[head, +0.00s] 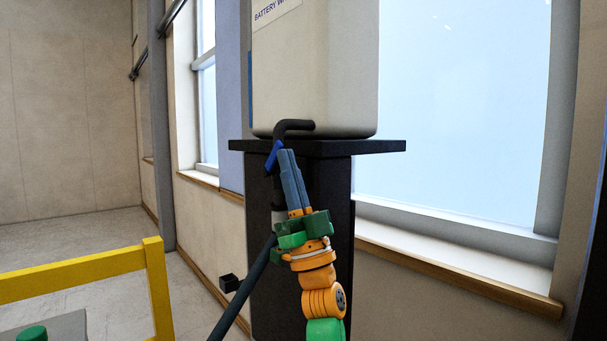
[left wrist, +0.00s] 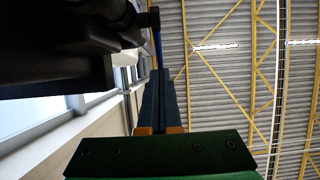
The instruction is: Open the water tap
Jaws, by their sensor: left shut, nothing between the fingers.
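The water tap is a dark bent pipe (head: 294,126) at the lower front of a pale tank (head: 315,75). Its small blue handle (head: 272,156) slants down beside the pipe. My left gripper (head: 287,153) points up with its two blue-grey fingers together and empty. Its tips are just right of the blue handle in the head view; whether they touch it I cannot tell. In the left wrist view the shut fingers (left wrist: 159,78) point at the blue handle (left wrist: 157,46) and dark pipe (left wrist: 149,19). My right gripper is not in view.
The tank stands on a black pedestal with a wide flat top (head: 375,147). A dark hose (head: 243,288) runs down left of my arm. A yellow rail (head: 156,285) stands at lower left. Windows and a sill (head: 450,270) are behind.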

